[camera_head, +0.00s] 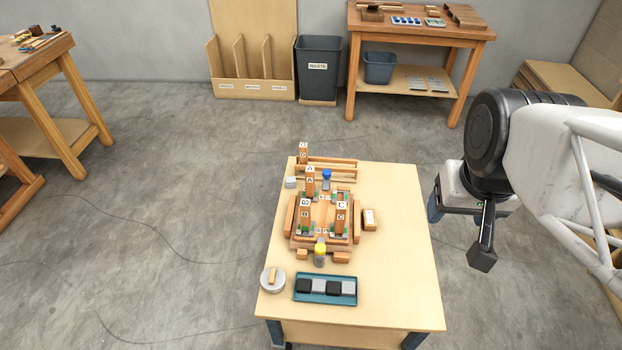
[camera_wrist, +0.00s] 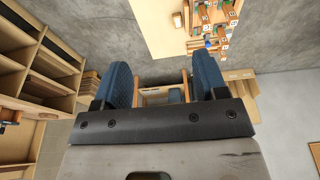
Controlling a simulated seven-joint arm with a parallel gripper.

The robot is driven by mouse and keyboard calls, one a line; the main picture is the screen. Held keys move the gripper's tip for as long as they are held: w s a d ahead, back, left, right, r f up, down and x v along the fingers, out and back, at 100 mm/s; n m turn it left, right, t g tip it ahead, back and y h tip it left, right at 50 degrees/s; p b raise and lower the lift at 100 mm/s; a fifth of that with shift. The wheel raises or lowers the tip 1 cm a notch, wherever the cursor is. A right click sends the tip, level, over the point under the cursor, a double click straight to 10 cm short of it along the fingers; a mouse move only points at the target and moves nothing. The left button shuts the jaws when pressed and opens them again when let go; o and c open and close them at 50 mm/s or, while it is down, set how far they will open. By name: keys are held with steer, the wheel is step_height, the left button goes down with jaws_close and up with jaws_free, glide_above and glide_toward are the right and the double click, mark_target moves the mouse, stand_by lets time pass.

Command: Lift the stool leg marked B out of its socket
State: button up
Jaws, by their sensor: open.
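The leg that seems to be marked B (camera_head: 305,217) stands upright at the front left of the wooden stool fixture (camera_head: 324,246) in the head view. Its foot is hidden among small parts. The leg marked C (camera_head: 341,219) stands to its right, the leg marked A (camera_head: 310,185) behind it. Another marked leg (camera_head: 303,154) stands at the back by a wooden rack. My gripper (camera_wrist: 163,72) is open and empty, its blue-padded fingers wide apart in the wrist view. It is off the table's right side, well away from the legs.
Blue-topped (camera_head: 327,178) and yellow-topped (camera_head: 320,256) items stand close behind and in front of the legs. A teal tray (camera_head: 326,301) of blocks and a round dish (camera_head: 266,284) lie at the front of the table (camera_head: 400,290). The table's right side is mostly clear.

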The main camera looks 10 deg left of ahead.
steer(key=w+a+f+t+y, duration=0.1)
steer(key=w+a+f, duration=0.25)
steer(key=w, duration=0.35)
steer(key=w+a+f+t+y, duration=0.1)
steer(key=w+a+f, duration=0.25)
steer(key=w, duration=0.35)
steer(key=t, duration=0.6)
glide_above(306, 212)
steer(key=s+d, duration=0.3)
steer(key=d, duration=0.1)
step_height(306, 212, down, 21)
steer(key=a+f+t, duration=0.1)
steer(key=f, duration=0.3)
steer(key=s+a+f+h, duration=0.1)
steer(key=f, duration=0.3)
steer(key=s+a+f+t, duration=0.1)
steer(key=a+f, duration=0.1)
steer(key=f, duration=0.2)
steer(key=shift+f+t+h, duration=0.15)
steer(key=shift+t+h, duration=0.15)
steer(key=shift+s+f, duration=0.25)
steer(key=shift+f, duration=0.3)
steer(key=shift+x, duration=1.3)
steer(key=shift+w, duration=0.1)
